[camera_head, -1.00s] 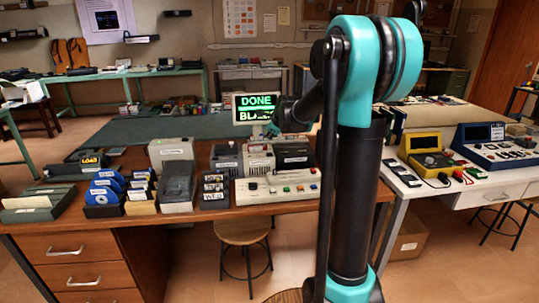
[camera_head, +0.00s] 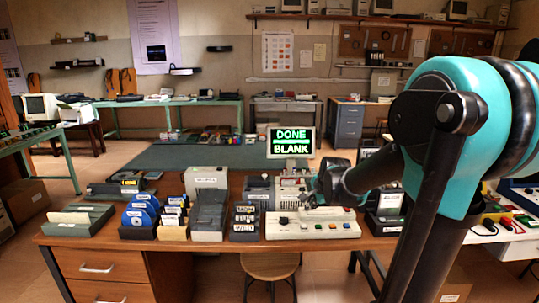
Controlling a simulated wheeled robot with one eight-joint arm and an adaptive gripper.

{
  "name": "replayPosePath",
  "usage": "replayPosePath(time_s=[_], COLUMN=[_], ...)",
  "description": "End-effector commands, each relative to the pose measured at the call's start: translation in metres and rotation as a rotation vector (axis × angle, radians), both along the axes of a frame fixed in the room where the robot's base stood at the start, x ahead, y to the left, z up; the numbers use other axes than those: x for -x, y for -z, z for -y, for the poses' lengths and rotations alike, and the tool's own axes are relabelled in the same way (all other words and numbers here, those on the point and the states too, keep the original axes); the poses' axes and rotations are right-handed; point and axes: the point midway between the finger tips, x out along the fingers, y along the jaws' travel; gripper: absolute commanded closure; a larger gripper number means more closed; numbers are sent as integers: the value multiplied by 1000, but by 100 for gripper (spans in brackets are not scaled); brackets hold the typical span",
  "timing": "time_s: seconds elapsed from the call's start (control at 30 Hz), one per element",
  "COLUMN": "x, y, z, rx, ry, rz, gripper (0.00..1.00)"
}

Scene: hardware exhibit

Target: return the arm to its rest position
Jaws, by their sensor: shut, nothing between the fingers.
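My teal and black arm fills the right of the head view, its upper link leaning. Its forearm reaches left over the wooden desk (camera_head: 70,240). My gripper (camera_head: 308,201) is at the forearm's end, shut and empty, in front of the monitor and over the beige button console (camera_head: 290,230). Whether it touches the console cannot be told. The monitor (camera_head: 291,142) reads "DONE BLANK" in green.
On the desk are blue discs (camera_head: 140,214), a grey device (camera_head: 208,216), a labelled card rack (camera_head: 245,222) and a green tray (camera_head: 78,218). A stool (camera_head: 269,266) stands in front. A table with a red-and-black instrument is at right, partly hidden by my arm.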

Motion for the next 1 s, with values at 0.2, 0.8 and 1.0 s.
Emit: replayPosePath(time_s=[0.2,0.8,1.0], x=[104,246,246], y=[45,115,115], z=[10,25,25], rx=[312,687,687], ry=[-428,-1108,-1106], rz=[-58,-146,-146], gripper=[100,100,100])
